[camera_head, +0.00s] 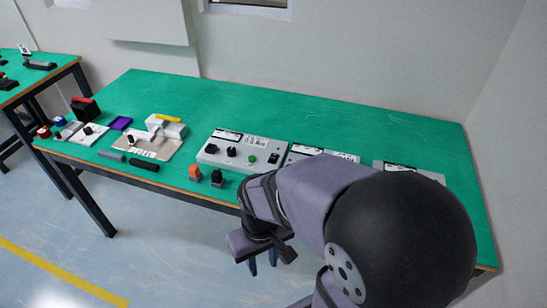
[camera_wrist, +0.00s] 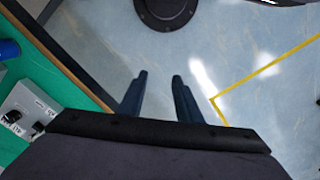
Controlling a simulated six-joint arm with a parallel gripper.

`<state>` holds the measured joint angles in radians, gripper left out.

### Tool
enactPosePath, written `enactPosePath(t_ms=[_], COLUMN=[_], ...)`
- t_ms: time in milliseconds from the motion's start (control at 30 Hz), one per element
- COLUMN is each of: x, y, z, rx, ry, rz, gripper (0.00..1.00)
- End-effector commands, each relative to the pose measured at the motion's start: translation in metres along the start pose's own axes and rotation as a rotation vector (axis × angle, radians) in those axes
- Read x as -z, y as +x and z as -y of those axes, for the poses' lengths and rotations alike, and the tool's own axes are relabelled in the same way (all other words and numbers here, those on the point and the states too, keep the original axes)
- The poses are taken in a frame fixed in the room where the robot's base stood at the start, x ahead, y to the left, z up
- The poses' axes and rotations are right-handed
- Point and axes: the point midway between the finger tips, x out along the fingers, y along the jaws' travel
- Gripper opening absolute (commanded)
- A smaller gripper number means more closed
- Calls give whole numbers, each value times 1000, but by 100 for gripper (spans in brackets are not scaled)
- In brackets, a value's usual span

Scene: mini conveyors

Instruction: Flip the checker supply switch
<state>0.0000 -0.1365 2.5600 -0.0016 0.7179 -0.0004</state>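A grey control box (camera_head: 241,149) with black knobs, a green button (camera_head: 252,158) and a black rocker switch (camera_head: 273,158) stands near the front of the green table. Its labels are too small to read, so I cannot tell which switch is the checker supply. My gripper (camera_head: 262,264) hangs in front of the table's front edge, below and apart from the box. In the wrist view, my gripper (camera_wrist: 161,82) points at the floor, with its two dark blue fingers apart and nothing between them. A grey box with knobs (camera_wrist: 22,108) shows at the left there.
More grey panels (camera_head: 318,152) stand right of the box, partly hidden behind my arm. An orange-topped switch (camera_head: 194,172) and a black knob piece (camera_head: 217,177) sit at the front edge. Left are a tan board (camera_head: 146,150) and a purple tray (camera_head: 120,123). The table's back is clear.

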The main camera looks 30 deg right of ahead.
Motion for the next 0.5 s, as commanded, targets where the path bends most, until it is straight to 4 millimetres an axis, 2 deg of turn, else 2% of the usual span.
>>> enactPosePath(t_ms=[33, 100, 167, 333, 500], x=[0, 0, 0, -7, -19], y=[0, 0, 2, 21, 53], z=[0, 0, -1, -8, -16], rx=[0, 0, 0, 1, 6], ry=[0, 1, 5, 36, 77], rz=[0, 0, 0, 44, 138], gripper=[29, 12, 0, 0, 0])
